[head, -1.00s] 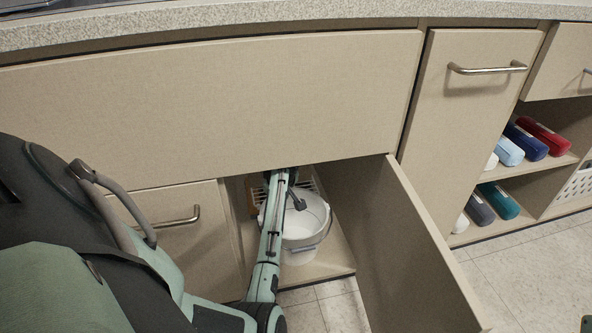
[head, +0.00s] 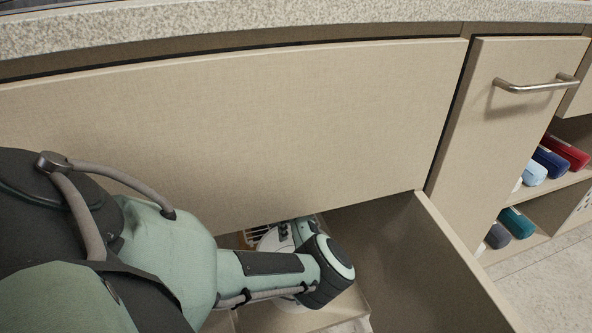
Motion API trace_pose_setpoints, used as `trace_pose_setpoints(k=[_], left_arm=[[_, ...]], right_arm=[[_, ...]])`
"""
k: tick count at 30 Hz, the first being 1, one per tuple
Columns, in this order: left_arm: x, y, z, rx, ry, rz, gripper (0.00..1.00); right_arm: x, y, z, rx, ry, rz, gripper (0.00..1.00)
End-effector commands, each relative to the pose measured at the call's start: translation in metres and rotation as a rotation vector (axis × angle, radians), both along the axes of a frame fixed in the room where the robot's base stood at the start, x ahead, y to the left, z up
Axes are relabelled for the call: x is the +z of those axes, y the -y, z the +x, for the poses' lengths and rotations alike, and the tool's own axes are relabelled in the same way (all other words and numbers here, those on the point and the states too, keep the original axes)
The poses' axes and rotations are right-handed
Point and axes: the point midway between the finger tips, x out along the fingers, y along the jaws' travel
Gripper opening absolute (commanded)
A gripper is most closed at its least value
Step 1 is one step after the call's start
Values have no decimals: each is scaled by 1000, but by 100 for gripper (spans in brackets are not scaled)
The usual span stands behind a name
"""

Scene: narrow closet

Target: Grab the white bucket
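The white bucket (head: 268,241) stands inside the open lower cabinet. Only parts of it show behind my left arm: a piece of its rim and side, and a little of its lower part. My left arm comes in from the left and bends at a dark-ended joint in front of the bucket. My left gripper (head: 287,233) shows only in small part at the bucket's upper area. Its fingertips are hidden, and I cannot tell whether they touch the bucket. My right gripper is not in view.
The open cabinet door (head: 420,262) stands out close to the right of my arm. A wide drawer front (head: 230,130) and the speckled countertop (head: 300,25) are above. Shelves with rolled towels (head: 516,222) are at the right, with free floor (head: 550,272) below.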

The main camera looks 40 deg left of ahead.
Motion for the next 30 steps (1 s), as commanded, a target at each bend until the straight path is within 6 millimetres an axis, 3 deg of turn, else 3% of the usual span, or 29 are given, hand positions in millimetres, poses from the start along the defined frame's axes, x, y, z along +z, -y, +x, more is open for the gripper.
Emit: trace_pose_setpoints(k=[16, 26, 30], left_arm=[[-72, 2, 0, 4, -1, -3, 27], [-77, 3, 0, 5, -1, -3, 27], [-77, 3, 0, 4, -1, -3, 10]], right_arm=[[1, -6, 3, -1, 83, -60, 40], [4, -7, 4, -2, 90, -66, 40], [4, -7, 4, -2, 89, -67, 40]])
